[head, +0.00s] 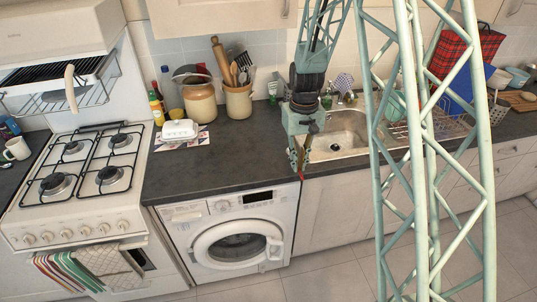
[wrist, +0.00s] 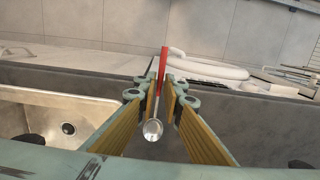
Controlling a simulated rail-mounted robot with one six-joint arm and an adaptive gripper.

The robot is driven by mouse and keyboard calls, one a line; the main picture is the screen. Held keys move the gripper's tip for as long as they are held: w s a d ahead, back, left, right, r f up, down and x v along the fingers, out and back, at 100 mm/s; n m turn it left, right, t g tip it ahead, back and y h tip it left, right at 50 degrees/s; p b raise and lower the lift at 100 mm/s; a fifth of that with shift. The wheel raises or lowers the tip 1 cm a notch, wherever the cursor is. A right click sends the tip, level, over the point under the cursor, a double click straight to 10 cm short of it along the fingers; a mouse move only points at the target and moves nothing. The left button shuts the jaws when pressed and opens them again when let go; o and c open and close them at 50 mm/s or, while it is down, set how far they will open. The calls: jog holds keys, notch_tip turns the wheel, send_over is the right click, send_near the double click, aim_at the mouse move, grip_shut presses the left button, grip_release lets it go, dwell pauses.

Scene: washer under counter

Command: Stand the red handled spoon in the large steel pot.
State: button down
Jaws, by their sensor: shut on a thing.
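My gripper (head: 299,160) points down at the counter's front edge, left of the sink. It is shut on the red handled spoon (head: 300,176), whose red end shows just below the fingertips. In the wrist view, my gripper (wrist: 163,88) has the spoon (wrist: 162,62) between its fingers. The red handle reaches out past the fingertips, and the round silver bowl (wrist: 153,130) is between the fingers on the near side. I cannot make out a large steel pot in either view; my arm hides part of the counter.
The sink (head: 340,138) is just right of my gripper. The washer (head: 232,232) is below the counter to the left. The counter between (head: 220,155) is clear.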

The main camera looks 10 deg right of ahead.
jog(key=p, duration=0.1)
send_over(270, 158)
jog(key=shift+s+d+f, duration=0.15)
jog(key=shift+s+f, duration=0.3)
jog(key=shift+f, duration=0.25)
jog(key=shift+w+a+f, duration=0.1)
jog(key=shift+w+a, duration=0.15)
jog(key=shift+w, duration=0.2)
jog(key=shift+f, duration=1.7)
jog(key=shift+f, duration=0.1)
jog(key=c, duration=3.2)
grip_release()
jog(key=o, duration=0.5)
jog(key=shift+c, duration=0.2)
